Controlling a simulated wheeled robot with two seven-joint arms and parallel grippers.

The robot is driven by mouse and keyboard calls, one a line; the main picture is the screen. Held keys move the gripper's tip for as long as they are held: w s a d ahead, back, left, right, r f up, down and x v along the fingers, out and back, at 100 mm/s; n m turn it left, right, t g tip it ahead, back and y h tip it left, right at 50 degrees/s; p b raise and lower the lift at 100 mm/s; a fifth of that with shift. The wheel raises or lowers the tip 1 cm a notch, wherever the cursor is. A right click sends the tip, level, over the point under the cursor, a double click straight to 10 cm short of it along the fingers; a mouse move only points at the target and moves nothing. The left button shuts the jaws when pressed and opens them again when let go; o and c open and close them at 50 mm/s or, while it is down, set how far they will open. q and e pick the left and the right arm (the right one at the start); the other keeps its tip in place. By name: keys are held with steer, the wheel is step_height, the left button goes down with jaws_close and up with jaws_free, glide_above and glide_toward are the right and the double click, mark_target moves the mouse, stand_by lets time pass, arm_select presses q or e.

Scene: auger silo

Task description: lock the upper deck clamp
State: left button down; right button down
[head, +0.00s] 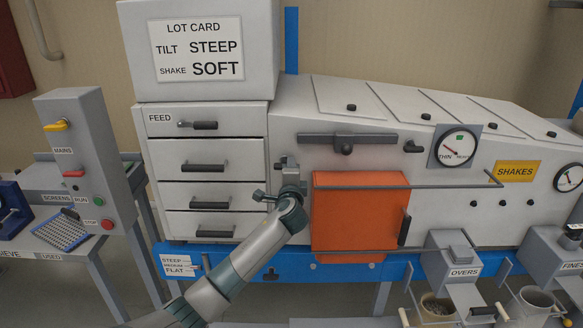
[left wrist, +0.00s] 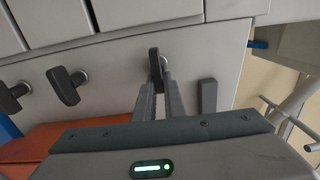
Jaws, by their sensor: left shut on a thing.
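My left gripper (head: 289,174) reaches up to the machine face between the feed drawers and the orange panel. In the left wrist view its two fingers (left wrist: 160,84) are shut on a dark clamp lever (left wrist: 154,62), the one nearest the dark bar. Two more dark levers, a middle one (left wrist: 63,86) and an outer one (left wrist: 13,96), stand in line with it, free of the gripper. They sit at a different slant from the held lever. In the head view the held lever is mostly hidden by the gripper. My right gripper is not in view.
The orange panel (head: 345,215) with a thin rail across it is just right of the gripper. The feed drawers (head: 205,155) are close on the left. A dark bar (head: 325,138) is above. A switch box (head: 80,150) stands at the far left.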

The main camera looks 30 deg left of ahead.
arm_select(q)
steer(key=c, duration=2)
jaws_free()
steer(key=shift+s+f, duration=0.1)
steer(key=shift+f, duration=0.25)
steer(key=shift+o, duration=0.8)
steer(key=shift+a, duration=0.1)
steer(key=shift+a+r, duration=0.1)
steer(key=shift+r, duration=0.1)
steer(key=b+v, duration=0.6)
steer(key=v, duration=1.1)
steer(key=shift+s+d, duration=0.15)
steer(key=shift+d, duration=0.1)
steer(key=shift+f, duration=0.1)
